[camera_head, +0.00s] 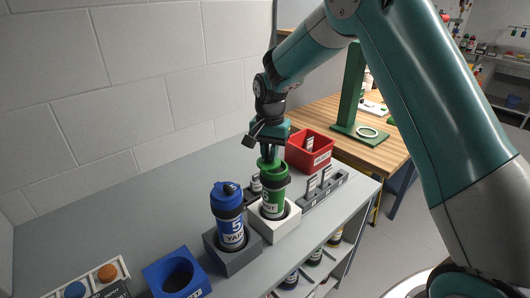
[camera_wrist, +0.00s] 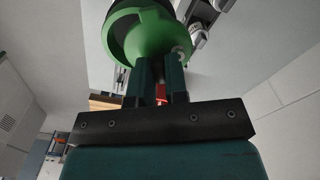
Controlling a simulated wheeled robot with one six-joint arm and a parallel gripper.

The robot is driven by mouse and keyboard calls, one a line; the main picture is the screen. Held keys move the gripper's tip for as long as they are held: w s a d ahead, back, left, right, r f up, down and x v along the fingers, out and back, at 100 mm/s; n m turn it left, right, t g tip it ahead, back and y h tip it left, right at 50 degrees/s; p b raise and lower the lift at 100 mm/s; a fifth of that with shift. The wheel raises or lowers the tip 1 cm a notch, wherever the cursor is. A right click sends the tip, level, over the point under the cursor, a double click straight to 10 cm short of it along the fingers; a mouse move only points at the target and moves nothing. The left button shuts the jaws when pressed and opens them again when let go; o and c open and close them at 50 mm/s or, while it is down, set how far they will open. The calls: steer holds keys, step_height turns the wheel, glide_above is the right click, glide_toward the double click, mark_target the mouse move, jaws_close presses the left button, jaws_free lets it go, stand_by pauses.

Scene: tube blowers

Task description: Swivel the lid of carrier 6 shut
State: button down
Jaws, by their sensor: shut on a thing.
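A green carrier (camera_head: 272,203) stands upright in a white block holder (camera_head: 275,228). Its label is partly readable, and I take it for carrier 6. Its green lid (camera_head: 271,166) is at the top, directly under my gripper (camera_head: 269,152). My gripper's fingers, seen in the wrist view (camera_wrist: 158,75), are shut on the lid's near part. How far the lid is swivelled over the mouth is hard to tell.
A blue carrier (camera_head: 230,229) marked 5 stands close by in a grey holder (camera_head: 232,258). An empty blue holder (camera_head: 177,276) is at front left. A red bin (camera_head: 310,150) and a grey rack (camera_head: 323,190) are behind to the right.

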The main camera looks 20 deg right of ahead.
mark_target(277, 162)
steer(key=m, duration=0.1)
steer(key=s+m, duration=0.1)
steer(key=m, duration=0.1)
steer(key=d+m, duration=0.1)
steer(key=m, duration=0.1)
steer(key=shift+s+d, duration=0.1)
steer(key=shift+s, duration=0.25)
steer(key=shift+m, duration=0.3)
steer(key=c, duration=1.1)
jaws_free()
step_height(277, 162, up, 18)
steer(key=b, duration=0.3)
steer(key=shift+s+f, duration=0.1)
steer(key=shift+f, duration=0.15)
steer(key=s+a+f+n+y, duration=0.1)
steer(key=s+a+f+n, duration=0.1)
steer(key=s+a+n, duration=0.2)
steer(key=s+a+f+n+y, duration=0.1)
steer(key=s+a+f+n, duration=0.2)
steer(key=s+n, duration=0.7)
steer(key=s+a+f+n+y, duration=0.2)
steer(key=s+a+n, duration=0.3)
steer(key=s, duration=1.1)
steer(key=shift+s+a+f+n, duration=0.25)
steer(key=shift+s+a+n, duration=0.1)
steer(key=shift+n, duration=0.55)
